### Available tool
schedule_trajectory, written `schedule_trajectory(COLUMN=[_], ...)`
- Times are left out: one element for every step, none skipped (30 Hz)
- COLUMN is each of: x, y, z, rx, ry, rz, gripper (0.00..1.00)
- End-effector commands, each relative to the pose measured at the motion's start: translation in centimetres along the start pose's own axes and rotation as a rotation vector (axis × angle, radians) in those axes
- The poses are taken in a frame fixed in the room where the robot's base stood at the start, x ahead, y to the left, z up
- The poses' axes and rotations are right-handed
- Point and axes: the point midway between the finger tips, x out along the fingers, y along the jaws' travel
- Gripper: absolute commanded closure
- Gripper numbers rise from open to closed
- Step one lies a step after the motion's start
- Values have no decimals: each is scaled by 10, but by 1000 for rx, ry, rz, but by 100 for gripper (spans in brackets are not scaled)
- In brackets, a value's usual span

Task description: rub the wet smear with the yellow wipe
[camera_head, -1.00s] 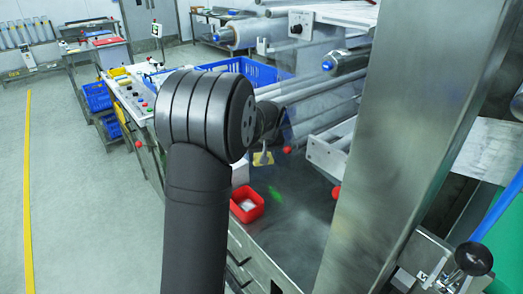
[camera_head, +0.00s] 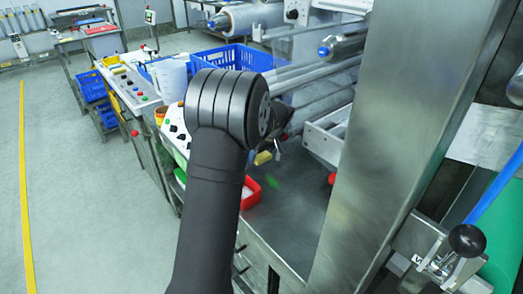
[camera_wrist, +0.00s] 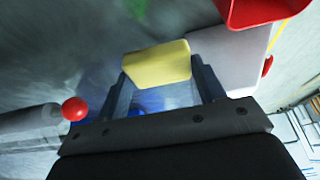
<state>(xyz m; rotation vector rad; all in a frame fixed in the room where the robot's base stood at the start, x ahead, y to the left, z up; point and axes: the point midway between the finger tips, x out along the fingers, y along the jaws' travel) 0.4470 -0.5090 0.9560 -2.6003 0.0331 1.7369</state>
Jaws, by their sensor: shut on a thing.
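The yellow wipe (camera_head: 263,157) is held in my gripper, and it also shows in the wrist view (camera_wrist: 157,64) as a flat yellow pad between the fingers. My gripper (camera_wrist: 163,80) is shut on it; in the head view my arm hides most of the gripper. The wet smear (camera_head: 272,181) is a small green patch on the grey metal table (camera_head: 290,215). In the head view the wipe appears just above and left of the smear. I cannot tell whether the wipe touches the table. A faint green tint shows at the wrist view's top.
A red tray (camera_head: 250,191) stands left of the smear, partly behind my arm; its corner shows in the wrist view (camera_wrist: 262,10). A red knob (camera_wrist: 75,108) on a grey bar is at the wrist view's left. Rollers (camera_head: 320,95) and a steel post (camera_head: 400,130) flank the table.

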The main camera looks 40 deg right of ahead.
Motion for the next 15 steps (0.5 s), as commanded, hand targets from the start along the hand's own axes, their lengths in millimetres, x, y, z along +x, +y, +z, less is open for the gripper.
schedule_trajectory(x=[4, 6, 10, 12, 15, 18, 21, 24, 27, 29, 32, 35, 37, 40, 44], y=[0, 0, 0, 0, 0, 0, -1, 0, 0, 0, 0, 0, -1, 0, 0], z=[2, 3, 4, 5, 6, 8, 9, 10, 11, 12, 13, 15, 16, 17, 18], rx=[1, 1, 1, 1, 0, 0, 1, 1, 1, 1, 2, 2, 2, 2, 2], ry=[-1, -1, -1, -1, -2, -2, -2, -2, -1, -1, -1, -1, -1, -1, -1], rz=[-1, -1, 0, 0, -1, -2, -2, -2, -1, -1, -1, -1, -1, -1, -1], gripper=[56, 56, 56, 56, 56, 56, 56, 56, 56, 56, 56, 56, 56, 56, 56])
